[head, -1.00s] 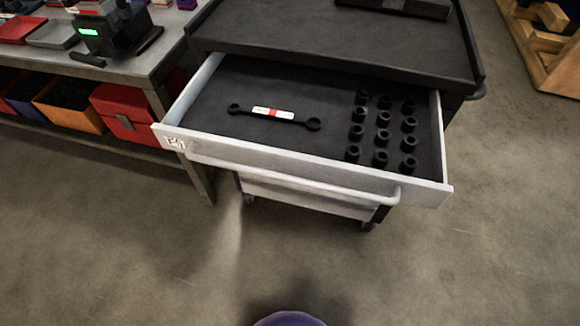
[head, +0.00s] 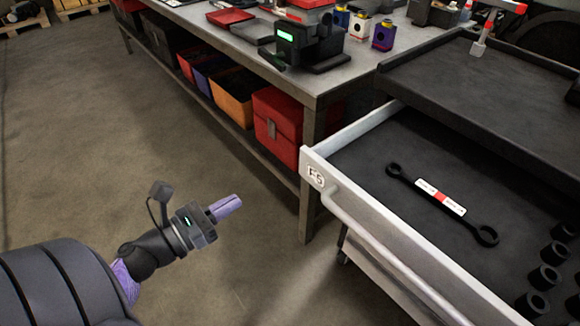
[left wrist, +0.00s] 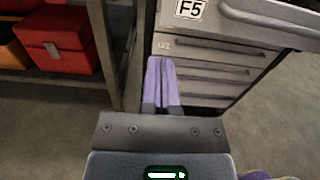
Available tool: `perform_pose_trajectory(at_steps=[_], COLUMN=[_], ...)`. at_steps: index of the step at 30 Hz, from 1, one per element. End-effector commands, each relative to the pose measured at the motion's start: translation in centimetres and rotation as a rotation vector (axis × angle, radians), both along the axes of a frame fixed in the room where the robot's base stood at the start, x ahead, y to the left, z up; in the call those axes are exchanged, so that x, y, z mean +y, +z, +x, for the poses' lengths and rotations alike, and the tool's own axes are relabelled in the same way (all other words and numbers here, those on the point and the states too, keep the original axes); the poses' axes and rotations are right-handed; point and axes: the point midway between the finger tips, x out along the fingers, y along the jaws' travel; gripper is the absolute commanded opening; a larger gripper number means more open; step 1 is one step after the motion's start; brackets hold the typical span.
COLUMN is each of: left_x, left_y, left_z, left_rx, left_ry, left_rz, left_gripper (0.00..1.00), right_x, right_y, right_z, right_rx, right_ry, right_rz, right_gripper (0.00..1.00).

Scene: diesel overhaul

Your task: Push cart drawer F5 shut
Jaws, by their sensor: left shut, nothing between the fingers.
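Cart drawer F5 (head: 392,238) is pulled open from the tool cart (head: 470,90). Its label (head: 316,176) is at the front left corner, with a light bar handle (head: 380,255) along the front. A wrench with a red and white tag (head: 440,199) and several black sockets (head: 545,277) lie in it. My left gripper (head: 228,206) is shut and empty, left of the drawer front and apart from it. In the left wrist view the closed fingers (left wrist: 161,83) point toward the cart, with the F5 front (left wrist: 250,12) above and right of them. My right gripper is not in view.
A workbench (head: 340,75) stands left of the cart, its leg close to the drawer's left corner. A red box (head: 278,125) and an orange bin (head: 228,95) sit on its lower shelf. Lower closed drawers (left wrist: 205,72) lie under F5. The floor (head: 130,150) at left is clear.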

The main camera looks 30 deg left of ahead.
Motion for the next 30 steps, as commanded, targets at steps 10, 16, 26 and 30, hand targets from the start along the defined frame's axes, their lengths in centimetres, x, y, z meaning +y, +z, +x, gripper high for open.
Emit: perform_pose_trajectory(at_steps=[10,16,26,30], left_x=[-1.8,-2.9,-3.9,-3.9], left_y=[0.4,0.3,0.3,0.2], left_z=[6.1,10.2,13.3,13.4], left_rx=[-0.009,-0.009,-0.006,-0.005], left_ry=[-0.005,-0.004,-0.003,-0.003], left_rz=[0.011,0.009,0.007,0.006], left_gripper=[0.0,0.0,0.0,0.0], right_x=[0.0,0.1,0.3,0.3], right_y=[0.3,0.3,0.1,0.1], right_z=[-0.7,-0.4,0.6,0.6], right_rx=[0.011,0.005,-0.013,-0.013], right_ry=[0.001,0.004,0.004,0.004], right_rz=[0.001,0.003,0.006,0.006], right_gripper=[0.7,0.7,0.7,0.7])
